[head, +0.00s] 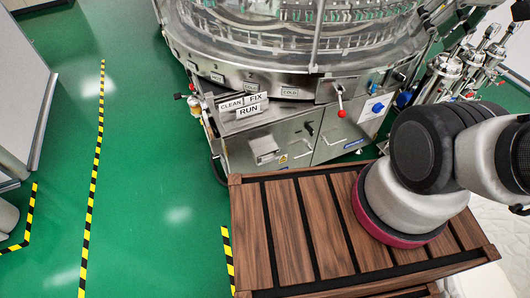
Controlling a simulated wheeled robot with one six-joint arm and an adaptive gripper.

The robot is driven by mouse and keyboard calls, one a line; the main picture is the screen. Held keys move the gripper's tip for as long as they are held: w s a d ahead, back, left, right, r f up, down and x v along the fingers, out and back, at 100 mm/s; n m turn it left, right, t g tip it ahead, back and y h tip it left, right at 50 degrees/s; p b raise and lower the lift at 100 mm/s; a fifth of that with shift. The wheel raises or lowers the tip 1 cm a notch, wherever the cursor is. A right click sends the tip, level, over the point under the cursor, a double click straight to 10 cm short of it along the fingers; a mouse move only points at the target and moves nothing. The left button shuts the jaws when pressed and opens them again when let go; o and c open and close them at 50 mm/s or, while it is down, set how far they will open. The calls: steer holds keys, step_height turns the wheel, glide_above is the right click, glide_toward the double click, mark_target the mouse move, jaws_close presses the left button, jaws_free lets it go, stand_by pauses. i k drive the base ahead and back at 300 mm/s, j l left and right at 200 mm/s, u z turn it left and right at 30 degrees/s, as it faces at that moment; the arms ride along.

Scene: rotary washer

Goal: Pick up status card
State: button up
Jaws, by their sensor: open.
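Small white status cards with black lettering sit together on the front corner of the steel rotary washer (275,60). One reads CLEAN (231,104), one reads FIX (255,98), and one reads RUN (249,110) below them. They are close together and tilted toward the camera. How they are held is too small to tell. My arm's thick grey and black links show at the right, over a wooden slatted top. My gripper is not in view, so nothing shows of its place relative to the cards.
The wooden slatted top (290,231) stands in front of the washer. A lever with a red knob (341,113) juts from the washer front, right of the cards. Steel fittings (468,60) stand at the right. Green floor (150,150) with striped tape is clear at the left.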

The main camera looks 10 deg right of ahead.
mark_target(233, 104)
steer(key=i+j, duration=0.15)
steer(key=j, duration=0.2)
steer(key=i+j, duration=0.1)
steer(key=j, duration=0.25)
steer(key=i+j, duration=0.15)
steer(key=j, duration=0.15)
steer(key=i+j, duration=0.15)
steer(key=j, duration=0.2)
steer(key=z, duration=0.05)
